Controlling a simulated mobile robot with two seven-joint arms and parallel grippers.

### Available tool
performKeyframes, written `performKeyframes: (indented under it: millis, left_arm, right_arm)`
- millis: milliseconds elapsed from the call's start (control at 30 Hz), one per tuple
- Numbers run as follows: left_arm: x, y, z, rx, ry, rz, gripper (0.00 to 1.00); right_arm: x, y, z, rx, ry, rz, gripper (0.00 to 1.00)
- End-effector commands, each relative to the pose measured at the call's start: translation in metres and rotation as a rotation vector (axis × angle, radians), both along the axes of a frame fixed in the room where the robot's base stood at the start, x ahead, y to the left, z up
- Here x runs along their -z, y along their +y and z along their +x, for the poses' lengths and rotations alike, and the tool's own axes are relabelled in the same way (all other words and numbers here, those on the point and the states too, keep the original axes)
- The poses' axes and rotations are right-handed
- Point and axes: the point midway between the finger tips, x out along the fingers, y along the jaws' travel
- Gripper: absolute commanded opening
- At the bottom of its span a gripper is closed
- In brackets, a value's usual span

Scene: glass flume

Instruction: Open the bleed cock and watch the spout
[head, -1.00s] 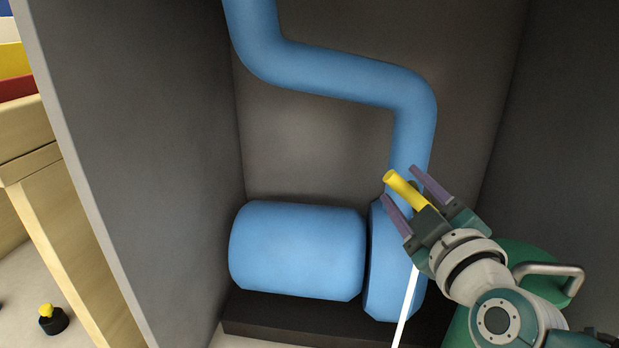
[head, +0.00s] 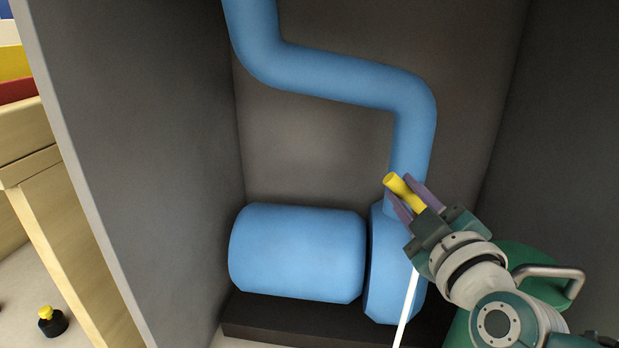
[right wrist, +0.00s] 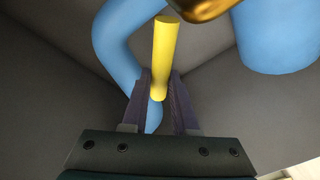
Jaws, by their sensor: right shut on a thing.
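The bleed cock's yellow handle (head: 394,183) shows in front of the blue pipe, near where the pipe meets the pump. It also shows in the right wrist view (right wrist: 164,45), with a brass part (right wrist: 192,8) at the top edge. My right gripper (head: 399,188) is shut on the handle, a finger on each side, and the handle's end sticks out past the fingertips. A thin white line (head: 408,307) runs down below the gripper; I cannot tell whether it is a stream or a tube. The spout is not clearly visible. My left gripper is not in view.
The blue pump (head: 295,252) and pipe (head: 345,83) stand in a bay between grey side walls (head: 130,140). A green rounded body with a metal handle (head: 548,270) is at lower right, close to my arm. A black object with a yellow top (head: 51,322) lies outside, left.

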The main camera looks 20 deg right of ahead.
Motion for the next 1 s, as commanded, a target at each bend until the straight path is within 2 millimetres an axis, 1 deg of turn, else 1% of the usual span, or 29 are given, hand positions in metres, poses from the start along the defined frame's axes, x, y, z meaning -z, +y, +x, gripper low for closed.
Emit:
performKeyframes:
  millis: [800,1000]
  left_arm:
    - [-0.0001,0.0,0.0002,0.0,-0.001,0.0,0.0]
    - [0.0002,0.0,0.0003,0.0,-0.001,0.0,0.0]
  right_arm:
    - [-0.0002,-0.0001,0.0,0.0,-0.002,0.002,0.0]
    - [-0.0015,-0.0014,-0.0009,-0.001,-0.023,0.038,0.0]
